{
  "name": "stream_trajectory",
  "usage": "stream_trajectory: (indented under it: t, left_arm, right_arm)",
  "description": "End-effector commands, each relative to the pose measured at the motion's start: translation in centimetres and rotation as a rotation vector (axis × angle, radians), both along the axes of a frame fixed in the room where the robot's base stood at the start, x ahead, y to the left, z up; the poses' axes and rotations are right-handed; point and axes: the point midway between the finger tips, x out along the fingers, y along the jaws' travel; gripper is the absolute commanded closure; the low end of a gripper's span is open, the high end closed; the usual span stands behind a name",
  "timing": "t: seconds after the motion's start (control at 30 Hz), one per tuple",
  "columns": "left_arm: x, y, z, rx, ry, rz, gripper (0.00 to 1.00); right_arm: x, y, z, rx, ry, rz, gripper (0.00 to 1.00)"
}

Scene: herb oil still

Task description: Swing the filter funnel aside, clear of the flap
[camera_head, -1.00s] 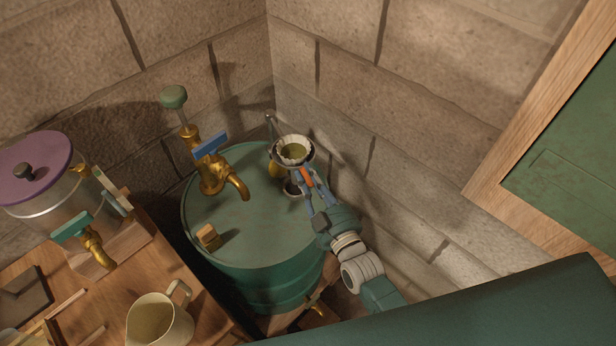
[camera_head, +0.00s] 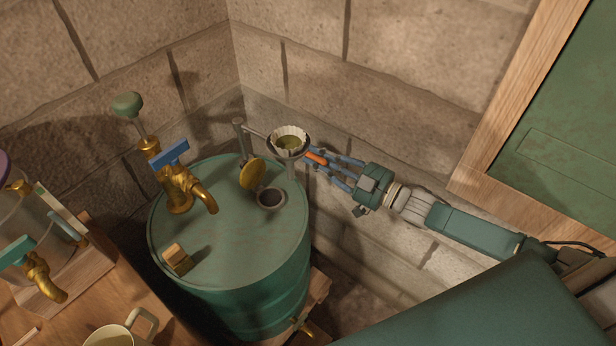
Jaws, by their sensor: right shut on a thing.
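The filter funnel (camera_head: 289,146), with a white pleated paper and greenish contents, hangs on a thin arm from a post (camera_head: 240,132) at the drum's back edge. It stands over the back right rim of the green drum (camera_head: 228,245). My right gripper (camera_head: 318,159) is shut on the funnel's orange handle (camera_head: 316,158), from the right. The round yellow flap (camera_head: 252,173) stands tilted up beside the dark opening (camera_head: 271,198) in the drum top. The funnel appears to the right of the flap, apart from it. My left gripper is not in view.
A brass tap with a blue lever (camera_head: 180,187) and a small wooden block (camera_head: 177,258) sit on the drum top. Stone walls are close behind the funnel and my right gripper. A wooden bench with a jug (camera_head: 112,338) is at lower left.

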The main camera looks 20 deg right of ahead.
Motion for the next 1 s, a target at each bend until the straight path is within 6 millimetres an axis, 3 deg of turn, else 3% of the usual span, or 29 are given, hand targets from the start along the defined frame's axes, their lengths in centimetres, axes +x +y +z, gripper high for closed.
stream_trajectory:
  t: [0.03, 0.47, 0.5, 0.6, 1.0]
  left_arm:
    - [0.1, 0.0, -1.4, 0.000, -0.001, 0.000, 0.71]
    - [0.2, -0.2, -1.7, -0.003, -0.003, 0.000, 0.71]
    - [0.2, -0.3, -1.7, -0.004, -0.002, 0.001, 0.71]
    - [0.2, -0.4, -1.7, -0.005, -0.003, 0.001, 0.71]
    - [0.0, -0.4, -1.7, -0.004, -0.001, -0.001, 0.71]
  right_arm:
    - [0.2, -0.8, -1.5, -0.015, 0.016, 0.010, 1.00]
    - [0.3, -1.4, -1.1, -0.010, 0.027, 0.038, 1.00]
    - [0.3, -1.4, -1.1, -0.010, 0.027, 0.038, 0.82]
    - [0.3, -1.4, -1.1, -0.010, 0.027, 0.038, 0.67]
    - [0.4, -1.3, -0.4, -0.005, 0.014, 0.040, 0.67]
